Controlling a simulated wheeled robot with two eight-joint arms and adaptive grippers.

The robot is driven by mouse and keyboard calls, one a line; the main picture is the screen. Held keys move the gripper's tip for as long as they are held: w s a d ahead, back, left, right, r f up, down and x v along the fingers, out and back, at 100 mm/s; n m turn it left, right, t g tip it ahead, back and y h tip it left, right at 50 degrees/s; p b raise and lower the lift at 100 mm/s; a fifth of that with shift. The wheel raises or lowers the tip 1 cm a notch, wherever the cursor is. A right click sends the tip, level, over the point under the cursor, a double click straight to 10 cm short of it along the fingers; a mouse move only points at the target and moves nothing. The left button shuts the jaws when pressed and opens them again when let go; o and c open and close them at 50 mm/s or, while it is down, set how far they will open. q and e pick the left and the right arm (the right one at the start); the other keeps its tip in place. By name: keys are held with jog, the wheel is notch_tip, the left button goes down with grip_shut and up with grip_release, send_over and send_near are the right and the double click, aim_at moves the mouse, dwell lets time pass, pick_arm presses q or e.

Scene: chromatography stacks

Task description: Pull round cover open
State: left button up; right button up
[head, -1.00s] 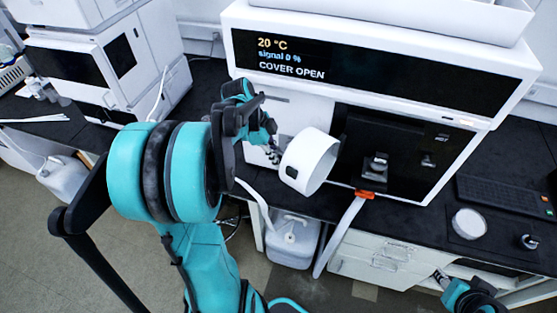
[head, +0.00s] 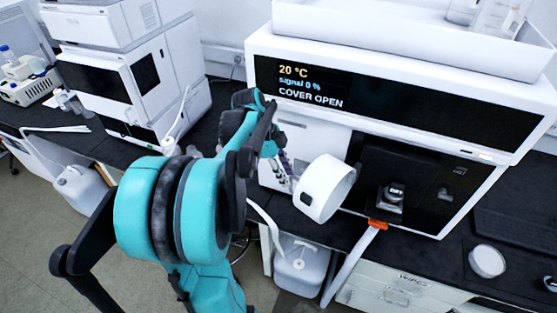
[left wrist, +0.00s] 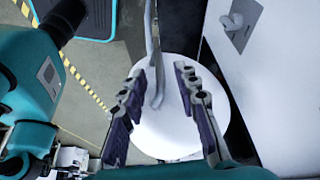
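The round cover (head: 322,192) is a short white cylinder. In the head view it stands swung out to the left of the instrument's dark front opening (head: 432,170). The instrument's display (head: 395,100) reads "COVER OPEN". My left gripper (head: 284,172) is just left of the cover, partly behind my own arm. In the left wrist view, my left gripper (left wrist: 160,76) has its two fingers apart, with the white disc of the cover (left wrist: 180,135) showing between and beyond them. No grip on it shows. My right gripper is out of view.
A grey-white jug (head: 300,268) stands below the bench, beside a hose with an orange-red clip (head: 378,224). A white round dish (head: 487,261) lies on the black bench at the right. Another white instrument (head: 125,80) stands at the left.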

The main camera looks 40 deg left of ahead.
pick_arm(q)
jog(key=v, duration=0.7)
jog(key=shift+r, duration=0.35)
jog(key=shift+s+a, duration=0.1)
jog(key=shift+f, duration=0.1)
